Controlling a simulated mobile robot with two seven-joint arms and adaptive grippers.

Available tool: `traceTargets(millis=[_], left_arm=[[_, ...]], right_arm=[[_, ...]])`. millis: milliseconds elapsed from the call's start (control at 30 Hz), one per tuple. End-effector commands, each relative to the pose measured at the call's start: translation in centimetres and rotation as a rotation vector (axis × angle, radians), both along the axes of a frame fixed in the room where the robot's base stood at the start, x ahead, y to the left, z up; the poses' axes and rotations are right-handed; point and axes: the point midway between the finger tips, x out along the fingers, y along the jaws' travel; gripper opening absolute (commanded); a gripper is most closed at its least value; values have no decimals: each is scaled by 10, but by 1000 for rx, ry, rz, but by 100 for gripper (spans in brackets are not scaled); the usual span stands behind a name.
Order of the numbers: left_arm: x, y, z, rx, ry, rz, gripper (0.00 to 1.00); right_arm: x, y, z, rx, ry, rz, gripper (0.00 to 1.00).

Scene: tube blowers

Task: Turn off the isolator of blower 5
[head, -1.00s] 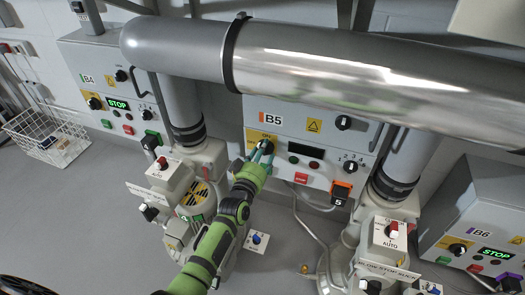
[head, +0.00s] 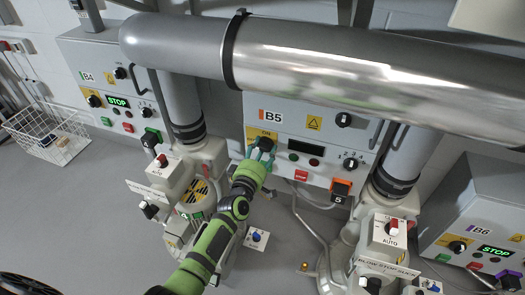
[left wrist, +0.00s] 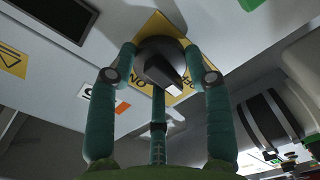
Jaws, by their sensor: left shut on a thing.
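The B5 panel (head: 290,118) hangs below the big pipe, with the isolator's yellow plate (head: 254,133) at its left. The isolator knob (head: 265,143) is black and round with a raised grip bar. In the left wrist view the knob (left wrist: 163,62) sits between my fingers in front of its yellow plate (left wrist: 158,26). My left gripper (head: 261,158) is shut on the knob, with a finger on each side and a third below. The fingers hide part of the knob and plate lettering in the head view. My right gripper is not in view.
The B5 panel also has a dark display (head: 305,149), a red button (head: 301,175) and other knobs. The B4 panel (head: 90,62) and B6 panel (head: 500,210) show green STOP. The big pipe (head: 370,70) crosses above. Blower housings flank the arm.

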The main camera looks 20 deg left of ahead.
Motion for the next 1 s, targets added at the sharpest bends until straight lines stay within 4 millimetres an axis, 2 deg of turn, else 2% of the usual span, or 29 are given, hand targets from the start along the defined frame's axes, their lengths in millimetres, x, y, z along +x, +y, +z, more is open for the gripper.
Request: traceTargets(millis=[167,767,800,833,867,1000], left_arm=[[2,2,4,-66,-9,4,18],[2,3,5,-107,-8,5,18],[2,3,5,-107,-8,5,59],[2,2,5,-107,-7,4,71],[2,2,5,-107,-7,4,75],[1,2,3,-105,-3,3,75]], right_arm=[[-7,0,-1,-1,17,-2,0],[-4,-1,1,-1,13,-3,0],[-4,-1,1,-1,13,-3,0],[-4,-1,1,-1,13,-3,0],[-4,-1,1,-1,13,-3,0],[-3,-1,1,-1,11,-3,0]])
